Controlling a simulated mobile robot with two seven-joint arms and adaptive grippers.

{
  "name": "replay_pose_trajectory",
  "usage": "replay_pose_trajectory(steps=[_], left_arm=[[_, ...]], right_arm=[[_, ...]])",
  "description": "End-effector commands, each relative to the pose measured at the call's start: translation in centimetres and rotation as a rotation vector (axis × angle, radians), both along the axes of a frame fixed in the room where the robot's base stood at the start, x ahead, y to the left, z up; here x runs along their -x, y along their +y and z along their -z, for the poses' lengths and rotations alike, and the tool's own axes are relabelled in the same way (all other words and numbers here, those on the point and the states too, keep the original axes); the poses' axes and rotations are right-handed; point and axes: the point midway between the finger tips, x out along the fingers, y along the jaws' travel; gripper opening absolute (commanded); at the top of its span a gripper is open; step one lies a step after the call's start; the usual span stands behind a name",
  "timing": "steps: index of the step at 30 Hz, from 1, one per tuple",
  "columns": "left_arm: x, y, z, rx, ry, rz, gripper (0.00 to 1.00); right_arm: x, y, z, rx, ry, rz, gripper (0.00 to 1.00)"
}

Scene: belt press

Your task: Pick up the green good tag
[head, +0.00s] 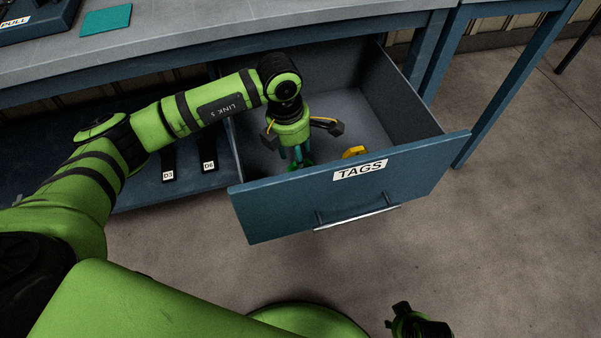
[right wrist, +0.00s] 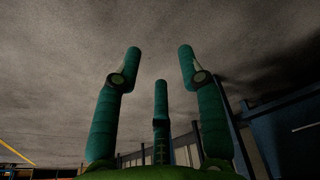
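The drawer labelled TAGS (head: 284,211) is pulled open. My left gripper (head: 297,160) points down into it, its teal fingers low near the drawer floor behind the front panel. A small green piece (head: 301,165) shows at the fingertips; it looks like the green tag, but the fingers cover most of it. I cannot tell whether the fingers are closed on it. My right gripper shows at the bottom of the head view (head: 420,324), outside the drawer. In the right wrist view its three teal fingers (right wrist: 160,80) are spread, with nothing between them.
A yellow tag (head: 354,152) lies in the drawer to the right of my left gripper, close to the front panel. Black items labelled D3 (head: 168,163) and D6 (head: 208,152) are on the lower shelf at left. The workbench top (head: 190,28) overhangs the drawer's back.

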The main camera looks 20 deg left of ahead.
Motion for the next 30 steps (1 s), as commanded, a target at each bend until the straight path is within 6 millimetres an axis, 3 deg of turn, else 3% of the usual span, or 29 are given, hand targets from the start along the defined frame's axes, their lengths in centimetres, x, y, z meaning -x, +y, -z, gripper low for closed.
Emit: replay_pose_trajectory(steps=[9,17,18,21,22,30], left_arm=[[-0.2,-0.8,4.4,0.0,0.001,0.0,0.5],[-0.3,-0.8,4.8,0.0,0.0,0.001,0.5],[-0.3,-0.8,4.8,0.0,0.0,0.001,0.46],[-0.3,-0.8,4.7,0.0,0.0,0.001,0.06],[-0.3,-0.8,4.7,0.0,0.0,0.001,0.0],[-0.3,-0.8,4.7,0.0,0.0,0.001,0.0]], right_arm=[[-0.6,0.0,-1.5,-0.001,-0.011,0.002,0.4],[-0.6,0.0,-1.7,-0.001,-0.011,0.002,0.4],[-0.6,0.0,-1.7,-0.001,-0.011,0.002,0.4],[-0.6,0.0,-1.7,-0.001,-0.011,0.002,0.4],[-0.6,0.0,-1.7,-0.001,-0.011,0.002,0.4],[-0.6,0.1,-1.7,-0.001,-0.011,0.002,0.4]])
